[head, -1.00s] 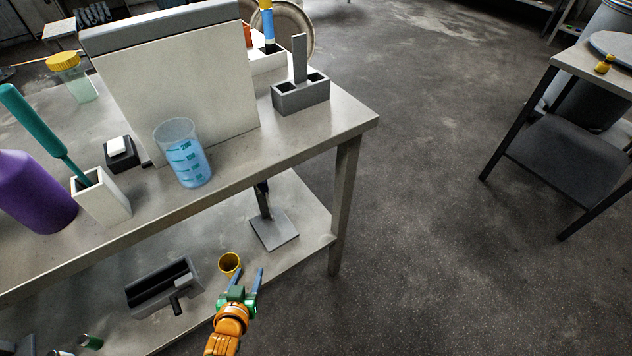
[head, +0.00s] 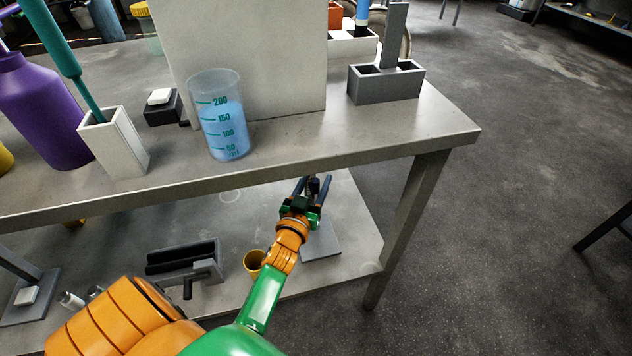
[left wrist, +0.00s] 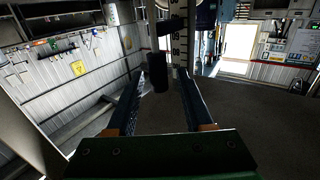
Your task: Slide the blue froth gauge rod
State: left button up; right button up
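A stand with a flat grey base (head: 322,245) is on the lower shelf, its upright mostly hidden behind my left gripper in the head view. The left wrist view shows a dark upright scale with pale tick marks (left wrist: 180,45) and a dark cylindrical grip (left wrist: 157,72) beside it; I cannot tell for sure that this is the blue rod. My left gripper (head: 314,181) is open under the tabletop. In the left wrist view its fingers (left wrist: 160,76) are apart, with the dark grip appearing between their tips; contact cannot be told. My right gripper is out of view.
The steel tabletop (head: 300,140) overhangs the lower shelf, its leg (head: 410,225) to the right. A yellow cup (head: 254,262) and a grey trough with a handle (head: 187,262) stand left of the base. A beaker of blue liquid (head: 222,125) is on top.

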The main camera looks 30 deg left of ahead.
pick_arm(q)
grip_shut()
dwell(1.2)
